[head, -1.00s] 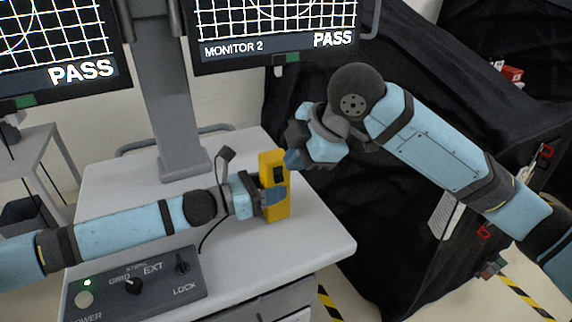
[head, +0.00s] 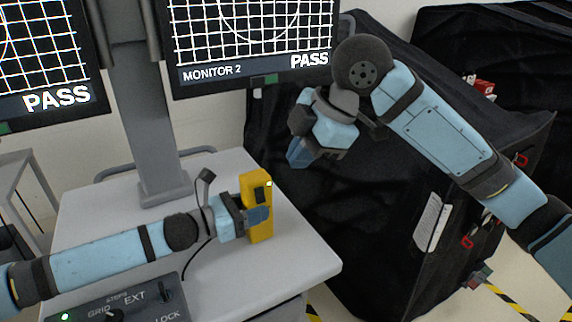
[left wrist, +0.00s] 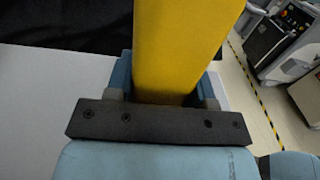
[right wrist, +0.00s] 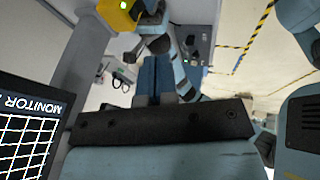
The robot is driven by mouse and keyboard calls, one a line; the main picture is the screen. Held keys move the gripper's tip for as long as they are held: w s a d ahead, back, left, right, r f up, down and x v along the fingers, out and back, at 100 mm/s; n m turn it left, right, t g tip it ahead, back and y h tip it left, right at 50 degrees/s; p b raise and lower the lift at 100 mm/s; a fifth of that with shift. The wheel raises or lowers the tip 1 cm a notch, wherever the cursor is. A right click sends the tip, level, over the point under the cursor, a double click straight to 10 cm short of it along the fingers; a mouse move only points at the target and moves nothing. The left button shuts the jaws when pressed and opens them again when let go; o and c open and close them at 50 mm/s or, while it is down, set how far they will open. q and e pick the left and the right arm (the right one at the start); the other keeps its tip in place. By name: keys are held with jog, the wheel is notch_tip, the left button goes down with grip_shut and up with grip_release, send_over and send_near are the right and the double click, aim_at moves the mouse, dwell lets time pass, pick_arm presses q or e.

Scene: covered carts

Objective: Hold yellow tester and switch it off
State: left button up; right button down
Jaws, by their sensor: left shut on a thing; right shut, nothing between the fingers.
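The yellow tester (head: 246,187) stands upright above the white cart top, a dark panel and a small pale, red-edged spot on its face. My left gripper (head: 258,215) is shut around its middle. In the left wrist view the tester's yellow body (left wrist: 178,45) rises between the fingers. My right gripper (head: 299,153) is shut and empty, to the right of the tester's top and apart from it. In the right wrist view the closed fingers (right wrist: 160,75) are below the tester (right wrist: 113,18), which shows a lit green spot near its edge.
Two monitors reading PASS stand behind, including Monitor 2 (head: 250,40). A black covered cart (head: 375,225) is at the right.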

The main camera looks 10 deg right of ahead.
jog(key=shift+f, duration=0.1)
send_near(260, 199)
notch_tip(260, 199, down, 4)
jog(key=s+a, duration=0.2)
jog(key=w+f, duration=0.1)
jog(key=w+a+f, duration=0.1)
jog(key=shift+w+f, duration=0.2)
jog(key=shift+w, duration=0.15)
jog(key=shift+w+a+f+t+y, duration=0.15)
jog(key=shift+f+t+y, duration=0.25)
jog(key=shift+t, duration=0.4)
jog(key=shift+w+r, duration=0.1)
